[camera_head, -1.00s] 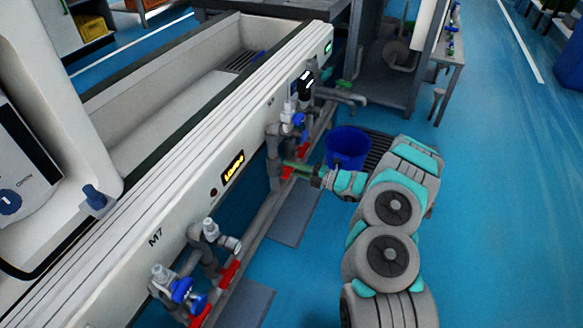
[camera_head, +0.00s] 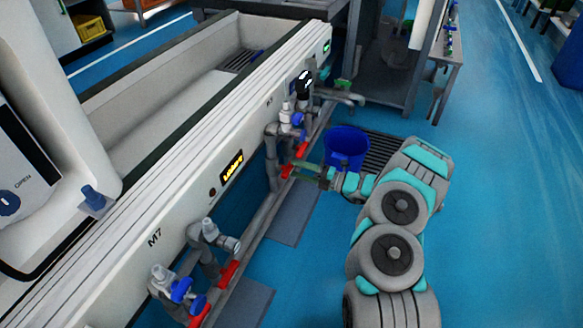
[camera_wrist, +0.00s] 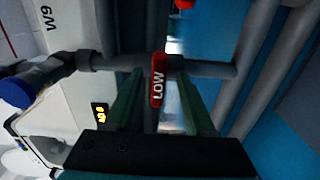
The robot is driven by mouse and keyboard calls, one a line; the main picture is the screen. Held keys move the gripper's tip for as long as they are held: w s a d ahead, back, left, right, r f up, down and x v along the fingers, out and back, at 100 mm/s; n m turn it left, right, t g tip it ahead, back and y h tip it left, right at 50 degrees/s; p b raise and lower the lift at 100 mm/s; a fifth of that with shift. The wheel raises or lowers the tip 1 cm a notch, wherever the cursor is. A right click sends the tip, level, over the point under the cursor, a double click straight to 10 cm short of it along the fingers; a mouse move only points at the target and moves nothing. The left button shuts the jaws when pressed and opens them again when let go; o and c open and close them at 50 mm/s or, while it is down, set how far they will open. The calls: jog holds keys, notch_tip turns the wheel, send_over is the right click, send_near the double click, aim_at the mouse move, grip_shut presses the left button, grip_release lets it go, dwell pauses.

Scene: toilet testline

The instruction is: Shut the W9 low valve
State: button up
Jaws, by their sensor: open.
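The W9 low valve has a red handle marked LOW (camera_wrist: 158,82), which sits on a grey pipe (camera_wrist: 208,67) in the wrist view. My gripper (camera_wrist: 161,76) is open, with one green finger on each side of the handle in the picture. I cannot tell whether either finger touches it. In the head view my gripper (camera_head: 303,168) is beside the lower red handle (camera_head: 287,172) at the far station, and the fingertips partly hide that area. Another red handle (camera_head: 302,150) is just beyond it. The W9 label (camera_wrist: 46,17) shows at the wrist view's top left.
A blue bucket (camera_head: 346,148) stands on the floor close behind my gripper. Nearer valves with red handles (camera_head: 228,273) and a blue knob (camera_head: 181,290) sit under the M7 panel. Grey pipes run along the bench.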

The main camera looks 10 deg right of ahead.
jog(key=v, duration=0.4)
jog(key=shift+s+d, duration=0.2)
jog(key=shift+d, duration=0.1)
